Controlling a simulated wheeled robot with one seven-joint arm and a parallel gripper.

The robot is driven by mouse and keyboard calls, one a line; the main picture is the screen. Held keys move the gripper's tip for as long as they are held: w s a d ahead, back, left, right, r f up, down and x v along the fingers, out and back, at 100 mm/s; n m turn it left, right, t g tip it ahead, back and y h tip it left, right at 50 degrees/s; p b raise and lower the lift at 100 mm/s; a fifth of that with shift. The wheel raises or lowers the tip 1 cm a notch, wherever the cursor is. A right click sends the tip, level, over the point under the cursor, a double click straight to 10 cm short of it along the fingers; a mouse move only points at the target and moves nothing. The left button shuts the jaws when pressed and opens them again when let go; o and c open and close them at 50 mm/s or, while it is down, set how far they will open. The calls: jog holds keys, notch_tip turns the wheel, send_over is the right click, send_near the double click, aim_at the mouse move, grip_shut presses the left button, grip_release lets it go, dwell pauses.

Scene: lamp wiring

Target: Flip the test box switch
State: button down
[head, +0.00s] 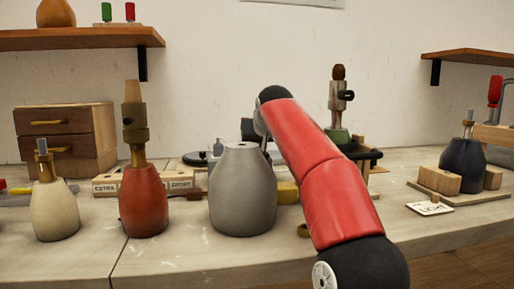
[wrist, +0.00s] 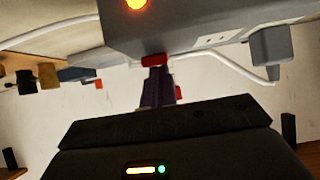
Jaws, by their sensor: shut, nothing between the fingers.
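In the wrist view, a grey box, which looks like the test box (wrist: 180,32), fills the top of the picture. An orange light (wrist: 136,3) glows on it, and pale socket slots show to the right. A red switch (wrist: 153,60) sits at its lower edge. My gripper (wrist: 157,82) is shut and empty, with its dark fingertips right at the red switch. I cannot tell whether they touch it. In the head view, my gripper and most of the box are hidden behind my red arm and the grey lamp base (head: 242,195).
A red lamp base (head: 144,200) and a cream one (head: 55,208) stand left of the grey one. A dark blue base (head: 462,166) stands at the right among wooden blocks. A wooden drawer unit (head: 66,138) is at the back left. A white cable (wrist: 222,63) runs beside the box.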

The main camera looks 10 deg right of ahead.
jog(key=shift+w+r+p, duration=0.1)
jog(key=shift+w+p, duration=0.2)
jog(key=shift+p, duration=0.2)
jog(key=shift+s, duration=0.1)
jog(key=shift+p, duration=0.3)
